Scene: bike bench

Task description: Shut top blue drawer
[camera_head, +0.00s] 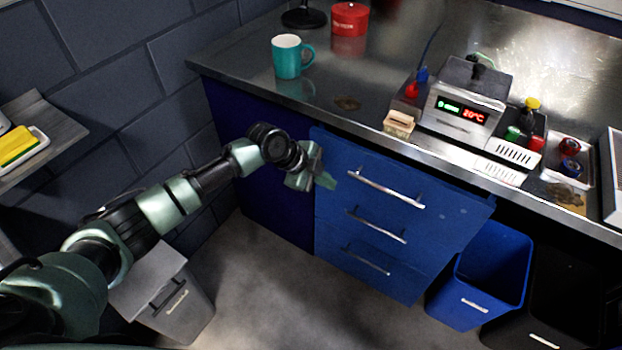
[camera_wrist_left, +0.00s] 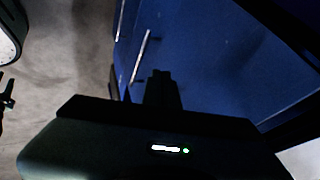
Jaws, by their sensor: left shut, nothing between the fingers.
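The top blue drawer (camera_head: 440,208) is the uppermost of three in the blue unit under the counter, with a silver bar handle (camera_head: 386,187). Its front looks close to flush with the unit; I cannot tell if a small gap is left. My left gripper (camera_head: 326,180) is shut and empty at the left end of the top drawer front, left of the handle. I cannot tell whether it touches. In the left wrist view, the shut fingers (camera_wrist_left: 161,88) point at a blue surface (camera_wrist_left: 220,55), with a bar handle (camera_wrist_left: 141,56) to their left. My right gripper is out of view.
The metal counter (camera_head: 370,85) overhangs the drawers. A teal mug (camera_head: 287,58) and an electronic device (camera_head: 465,105) stand on it. A blue bin (camera_head: 492,270) is right of the drawers, a grey bin (camera_head: 168,290) left. The floor in front is clear.

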